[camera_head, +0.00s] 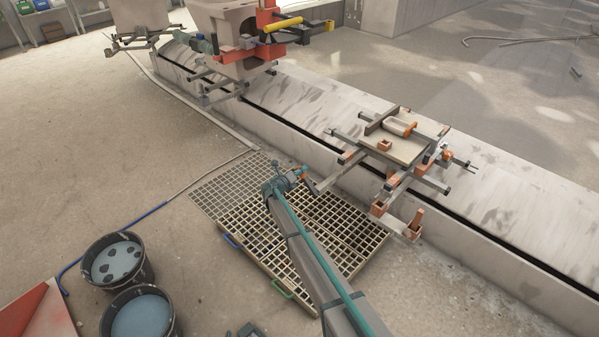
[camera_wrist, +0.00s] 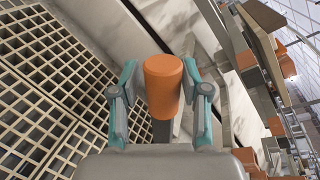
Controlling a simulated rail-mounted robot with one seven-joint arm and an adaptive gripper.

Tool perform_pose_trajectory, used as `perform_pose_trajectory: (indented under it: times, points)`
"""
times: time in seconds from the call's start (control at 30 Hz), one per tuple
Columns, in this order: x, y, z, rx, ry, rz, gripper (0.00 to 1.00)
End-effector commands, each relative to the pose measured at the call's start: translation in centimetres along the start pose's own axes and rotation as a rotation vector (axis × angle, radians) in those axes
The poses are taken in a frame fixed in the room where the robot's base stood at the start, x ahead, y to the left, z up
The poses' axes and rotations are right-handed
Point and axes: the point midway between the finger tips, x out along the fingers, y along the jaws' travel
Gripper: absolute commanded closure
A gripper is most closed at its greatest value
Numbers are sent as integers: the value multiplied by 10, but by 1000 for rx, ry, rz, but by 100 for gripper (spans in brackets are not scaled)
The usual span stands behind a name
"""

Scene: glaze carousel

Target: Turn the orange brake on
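The orange brake handle (camera_wrist: 163,86) is a thick, upright-looking cylinder in the middle of the wrist view, on a dark bar. In the head view its orange end (camera_head: 304,171) is small, at the tip of my arm and beside the grating. My gripper (camera_wrist: 160,88) has its two teal fingers on either side of the handle. The right finger looks very close to it; a narrow gap shows at the left. Contact is hard to judge. In the head view my gripper (camera_head: 298,175) partly hides the handle.
The carriage (camera_head: 405,150) with orange fittings stands on the pale rail (camera_head: 520,215) to the right. A floor grating (camera_head: 330,225) lies below my arm. Two buckets (camera_head: 117,260) (camera_head: 142,318) stand at the lower left. Another carriage (camera_head: 235,45) is at the back.

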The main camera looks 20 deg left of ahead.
Motion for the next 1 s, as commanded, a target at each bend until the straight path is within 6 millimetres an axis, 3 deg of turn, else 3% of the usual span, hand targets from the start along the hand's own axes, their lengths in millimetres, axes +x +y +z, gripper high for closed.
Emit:
perform_pose_trajectory:
  times: [0.47, 1.0]
  points:
    - [-8, -1, 0, 3, 0, 0, 41]
    - [-99, -2, 0, 2, -1, 0, 41]
